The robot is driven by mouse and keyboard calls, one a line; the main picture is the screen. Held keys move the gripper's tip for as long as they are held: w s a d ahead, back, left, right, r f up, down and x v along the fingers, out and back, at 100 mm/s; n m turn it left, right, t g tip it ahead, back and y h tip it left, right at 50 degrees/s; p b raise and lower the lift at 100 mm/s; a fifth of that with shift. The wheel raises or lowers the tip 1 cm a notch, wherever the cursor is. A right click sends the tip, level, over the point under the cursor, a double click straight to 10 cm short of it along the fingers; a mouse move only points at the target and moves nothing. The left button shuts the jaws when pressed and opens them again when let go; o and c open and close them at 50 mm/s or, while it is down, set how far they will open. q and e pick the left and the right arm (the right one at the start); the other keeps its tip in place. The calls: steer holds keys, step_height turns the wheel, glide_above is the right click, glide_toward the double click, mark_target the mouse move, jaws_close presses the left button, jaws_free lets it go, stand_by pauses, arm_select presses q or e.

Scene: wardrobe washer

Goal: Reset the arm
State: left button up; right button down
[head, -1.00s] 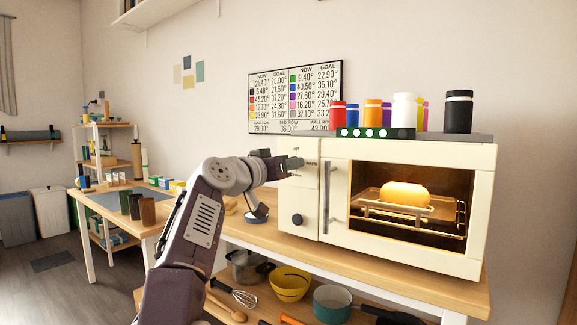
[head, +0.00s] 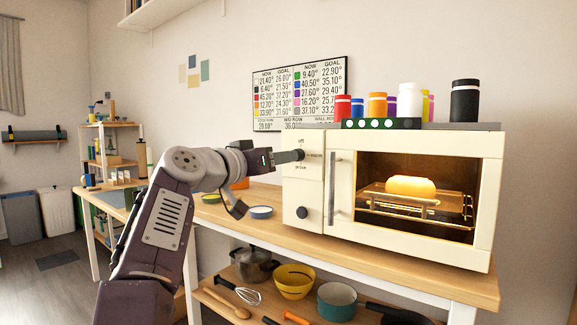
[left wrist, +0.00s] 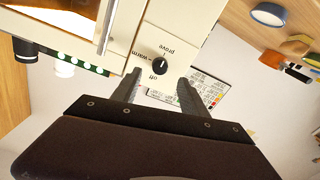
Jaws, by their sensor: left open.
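My left arm comes in from the lower left in the head view. I cannot tell whether the fingers touch the panel. My right gripper is not in view.
A lower knob (head: 302,212) and the door handle (head: 333,187) are close by. A lit loaf (head: 410,187) shows inside the oven. Several jars, including a black one (head: 464,100), stand on top. A blue bowl (head: 261,212) sits on the wooden counter (head: 380,262).

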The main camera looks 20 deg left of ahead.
arm_select(q)
steer(key=shift+v, duration=0.95)
